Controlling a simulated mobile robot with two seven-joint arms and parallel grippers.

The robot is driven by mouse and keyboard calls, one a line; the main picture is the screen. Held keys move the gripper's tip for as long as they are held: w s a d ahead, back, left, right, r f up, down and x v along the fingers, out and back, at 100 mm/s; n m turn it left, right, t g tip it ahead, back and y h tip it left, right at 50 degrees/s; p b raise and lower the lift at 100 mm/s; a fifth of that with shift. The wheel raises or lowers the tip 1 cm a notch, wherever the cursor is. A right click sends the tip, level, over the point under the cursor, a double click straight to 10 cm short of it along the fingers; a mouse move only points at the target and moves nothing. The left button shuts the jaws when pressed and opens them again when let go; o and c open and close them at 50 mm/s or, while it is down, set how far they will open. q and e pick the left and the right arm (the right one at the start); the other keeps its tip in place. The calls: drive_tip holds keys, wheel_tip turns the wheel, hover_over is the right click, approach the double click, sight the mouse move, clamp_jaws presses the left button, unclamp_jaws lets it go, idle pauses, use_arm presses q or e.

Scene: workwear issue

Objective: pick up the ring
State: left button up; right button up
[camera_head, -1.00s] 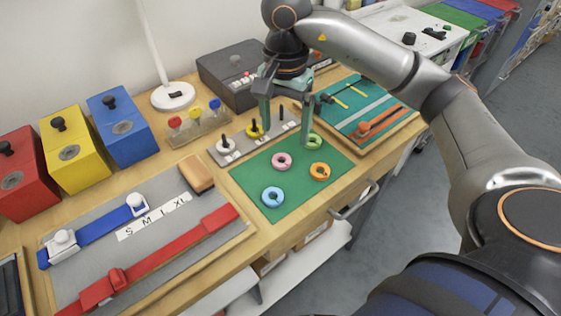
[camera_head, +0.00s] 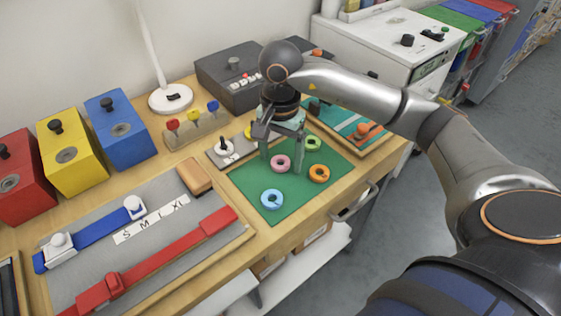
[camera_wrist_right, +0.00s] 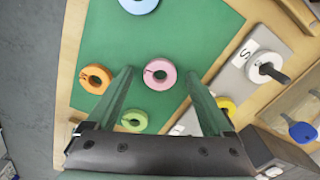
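Several rings lie on a green mat (camera_head: 299,197). The blue ring (camera_head: 272,199) lies at the front left, the orange ring (camera_head: 319,174) at the right and the green ring (camera_head: 312,143) at the back right. My right gripper (camera_head: 281,156) is open and empty, pointing down over the mat by the pink ring; its spread fingers also show in the right wrist view (camera_wrist_right: 158,84). My left gripper is out of view.
Behind the mat is a grey peg board (camera_head: 225,150) with a white ring, and a yellow ring partly hidden by my right gripper. A grey board with straps (camera_head: 165,245) lies left. A teal tray (camera_head: 352,124) stands right, a dark box (camera_head: 236,77) behind.

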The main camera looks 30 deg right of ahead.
clamp_jaws()
idle(0.5)
drive_tip(key=shift+r, duration=0.1)
